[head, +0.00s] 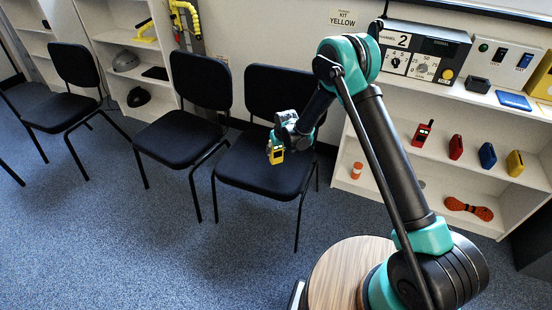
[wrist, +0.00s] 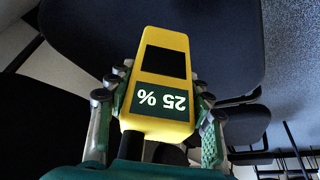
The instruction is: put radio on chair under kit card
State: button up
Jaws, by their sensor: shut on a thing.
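My gripper (head: 277,146) is shut on a yellow radio (head: 276,156), above the seat of the rightmost black chair (head: 248,172). In the wrist view the radio (wrist: 160,75) sits between both fingers of the gripper (wrist: 160,115). It has a black panel and a "25 %" label that appears upside down; a dark stub shows at its lower end. The dark seat (wrist: 225,40) fills much of the view behind it. I cannot tell whether the radio touches the seat. The kit card (head: 343,17), reading "KIT YELLOW", is on the wall above and right of this chair.
Other black chairs (head: 180,138) stand in a row to the left. The right shelf holds a red radio (head: 423,134), red, blue and yellow blocks (head: 487,156), and an orange rope coil (head: 468,208). A channel box (head: 423,55) stands on top. A round wooden surface (head: 340,270) is near me.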

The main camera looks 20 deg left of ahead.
aim_at(276, 158)
jog(key=shift+f, duration=2.6)
jog(key=o, duration=1.4)
jog(key=shift+f, duration=0.15)
jog(key=v, duration=1.2)
jog(key=shift+d+r, duration=0.15)
jog(key=shift+r, duration=0.1)
